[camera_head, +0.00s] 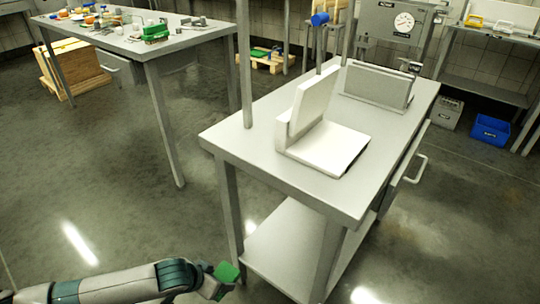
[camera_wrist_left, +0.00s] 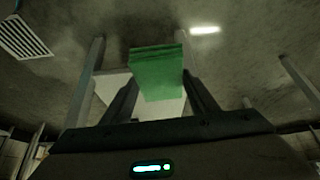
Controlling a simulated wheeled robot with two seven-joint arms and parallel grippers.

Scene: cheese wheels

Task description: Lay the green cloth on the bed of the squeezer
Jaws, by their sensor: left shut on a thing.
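The green cloth (camera_head: 227,271) is a small folded block in my left gripper (camera_head: 214,283), at the bottom of the head view. In the left wrist view the cloth (camera_wrist_left: 157,72) sits between the two dark fingers of the left gripper (camera_wrist_left: 160,92), which is shut on it. The white squeezer (camera_head: 328,148) stands on the near part of the steel table, with a flat, bare bed and a raised plate at its left. The gripper is low, left of and below the tabletop, well apart from the squeezer. My right gripper is not in view.
The steel table (camera_head: 235,136) has a lower shelf (camera_head: 285,252), legs and a post at its left edge. A grey boxlike stand (camera_head: 378,90) is behind the squeezer. Another table (camera_head: 125,42) with many small items is at the far left. The floor between the tables is clear.

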